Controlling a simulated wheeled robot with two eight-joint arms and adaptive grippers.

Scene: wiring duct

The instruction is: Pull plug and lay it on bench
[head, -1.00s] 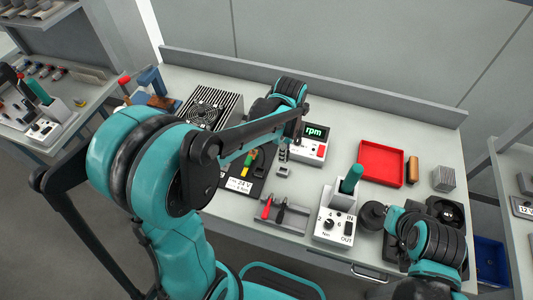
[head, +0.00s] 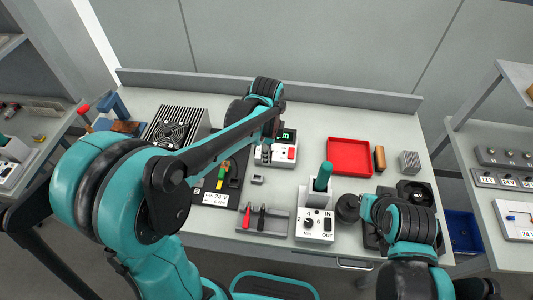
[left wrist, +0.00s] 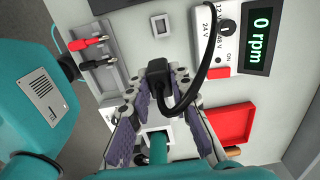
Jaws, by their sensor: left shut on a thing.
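A black plug (left wrist: 172,85) with a black cable sits between the fingers of my left gripper (left wrist: 168,98) in the left wrist view. That gripper is shut on it. The cable loops up to the white controller box (left wrist: 224,30), whose display reads 0 rpm. In the head view my left gripper (head: 266,154) is above the bench, in front of the controller box. My right gripper's fingers are not visible behind its arm.
My right arm covers the right front. There is clear bench behind the red tray.

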